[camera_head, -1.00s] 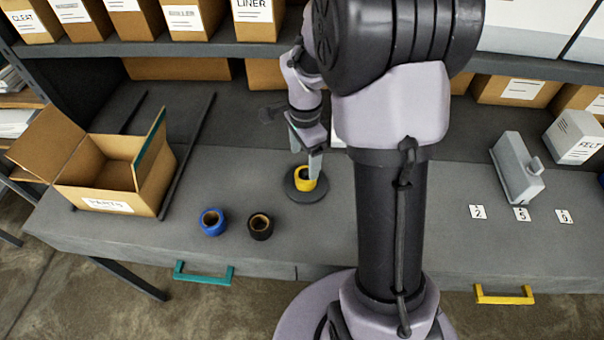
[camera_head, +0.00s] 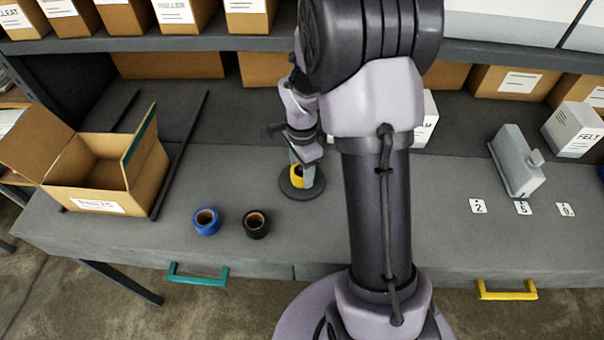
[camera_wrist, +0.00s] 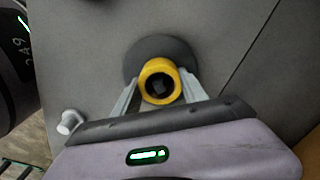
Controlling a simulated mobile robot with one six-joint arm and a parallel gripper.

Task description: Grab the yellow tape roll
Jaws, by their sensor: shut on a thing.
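The yellow tape roll (camera_head: 296,174) stands on a round dark base (camera_head: 291,189) on the grey bench. My gripper (camera_head: 304,172) is down at the roll, with its fingers on either side of it. In the wrist view the roll (camera_wrist: 159,80) sits between the two fingertips of my gripper (camera_wrist: 160,88), its hollow core facing the camera. The dark disc (camera_wrist: 150,50) shows behind it. The jaws are shut on the roll. I cannot tell whether the roll is clear of the base. In the head view the fingers hide part of the roll.
A blue tape roll (camera_head: 206,221) and a black one (camera_head: 256,224) lie on the bench to the left. An open cardboard box (camera_head: 95,201) stands further left. A grey tape dispenser-like block (camera_head: 516,165) and number cards (camera_head: 523,208) are at right. A shelf (camera_head: 190,47) runs behind.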

